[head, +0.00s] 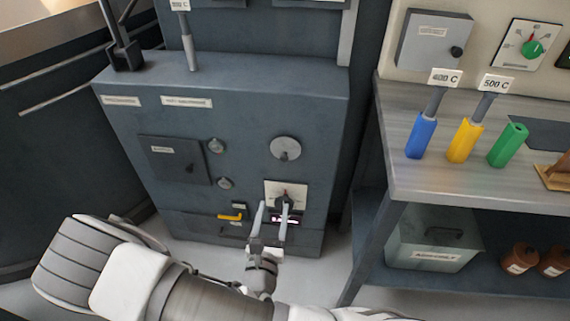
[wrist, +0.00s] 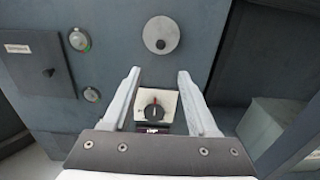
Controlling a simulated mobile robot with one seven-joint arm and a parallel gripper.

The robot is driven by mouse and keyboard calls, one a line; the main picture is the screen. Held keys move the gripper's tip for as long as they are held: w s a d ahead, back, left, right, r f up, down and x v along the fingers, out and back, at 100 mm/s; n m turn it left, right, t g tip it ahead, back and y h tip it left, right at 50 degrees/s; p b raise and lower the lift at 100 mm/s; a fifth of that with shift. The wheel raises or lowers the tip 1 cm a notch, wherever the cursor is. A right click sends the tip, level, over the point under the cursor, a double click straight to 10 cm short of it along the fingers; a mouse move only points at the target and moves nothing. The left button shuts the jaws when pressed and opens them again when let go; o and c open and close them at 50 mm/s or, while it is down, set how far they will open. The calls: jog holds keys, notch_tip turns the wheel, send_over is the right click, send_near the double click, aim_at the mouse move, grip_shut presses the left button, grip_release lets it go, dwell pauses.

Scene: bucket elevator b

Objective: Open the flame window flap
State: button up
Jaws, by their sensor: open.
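A round grey disc (head: 286,148) with a small dark knob is on the front of the dark blue-grey cabinet (head: 330,140); it looks like the flame window flap, lying flat against the panel. The disc also shows in the wrist view (wrist: 161,34), above and beyond the fingertips. My gripper (head: 274,204) is open and empty, in front of the cabinet's lower right part and below the disc. In the wrist view the two fingers (wrist: 160,73) stand apart, with a white dial plate (wrist: 157,104) visible between them. My gripper does not touch the disc.
The dial has a small display under it. A workbench (head: 405,180) stands on the right, with blue, yellow and green handles and a bin (head: 434,240) below.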

aim_at(284, 160)
jog(key=w+d+b, duration=0.1)
jog(key=w, duration=0.4)
jog(key=w+d+b, duration=0.1)
jog(key=w, duration=0.5)
jog(key=w+d+b, duration=0.1)
jog(key=w, duration=0.4)
jog(key=shift+w+d+b, duration=0.2)
jog(key=shift+w+b, duration=0.1)
jog(key=shift+w, duration=0.1)
jog(key=shift+c, duration=0.3)
grip_shut()
dwell(0.3)
